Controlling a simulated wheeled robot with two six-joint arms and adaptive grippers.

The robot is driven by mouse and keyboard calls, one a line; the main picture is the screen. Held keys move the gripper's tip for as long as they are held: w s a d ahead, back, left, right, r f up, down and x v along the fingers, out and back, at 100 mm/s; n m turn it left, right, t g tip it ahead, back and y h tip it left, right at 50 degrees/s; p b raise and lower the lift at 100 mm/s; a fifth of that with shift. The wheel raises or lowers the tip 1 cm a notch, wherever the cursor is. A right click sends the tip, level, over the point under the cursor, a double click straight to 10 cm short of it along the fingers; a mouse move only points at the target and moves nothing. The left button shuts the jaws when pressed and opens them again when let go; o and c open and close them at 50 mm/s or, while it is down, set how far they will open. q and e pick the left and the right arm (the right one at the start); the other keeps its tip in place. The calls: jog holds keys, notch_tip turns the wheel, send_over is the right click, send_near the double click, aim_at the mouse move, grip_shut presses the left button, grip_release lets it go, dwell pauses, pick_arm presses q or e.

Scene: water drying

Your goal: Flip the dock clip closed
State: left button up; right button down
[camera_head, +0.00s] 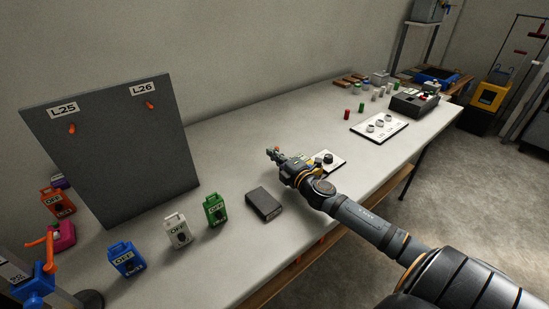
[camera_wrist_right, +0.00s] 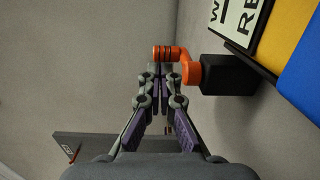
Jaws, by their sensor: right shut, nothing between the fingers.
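In the right wrist view, an orange bent piece (camera_wrist_right: 180,62), which looks like the dock clip, sticks out from a black block (camera_wrist_right: 228,77). Its rounded end lies just beyond my right gripper's fingertips (camera_wrist_right: 159,72). I cannot tell whether they touch it. The fingers are shut with nothing between them. In the head view my right gripper (camera_head: 275,153) reaches in from the right over the table's middle. It partly hides a white plate (camera_head: 337,158) with a dark knob. The clip cannot be made out clearly there. My left gripper is not in view.
A grey panel (camera_head: 120,150) labelled L25 and L26 stands at the left. Blue (camera_head: 126,259), white (camera_head: 177,231) and green (camera_head: 215,210) OFF boxes stand before it. A dark box (camera_head: 264,204) lies nearer my right gripper. The long table (camera_head: 235,270) has clear room between.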

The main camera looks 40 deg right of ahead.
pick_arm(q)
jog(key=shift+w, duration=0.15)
pick_arm(e)
jog(key=shift+d, duration=0.1)
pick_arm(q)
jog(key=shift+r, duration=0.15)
pick_arm(e)
jog(key=shift+h, duration=0.4)
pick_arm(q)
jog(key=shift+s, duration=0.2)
pick_arm(e)
jog(key=shift+m, duration=0.3)
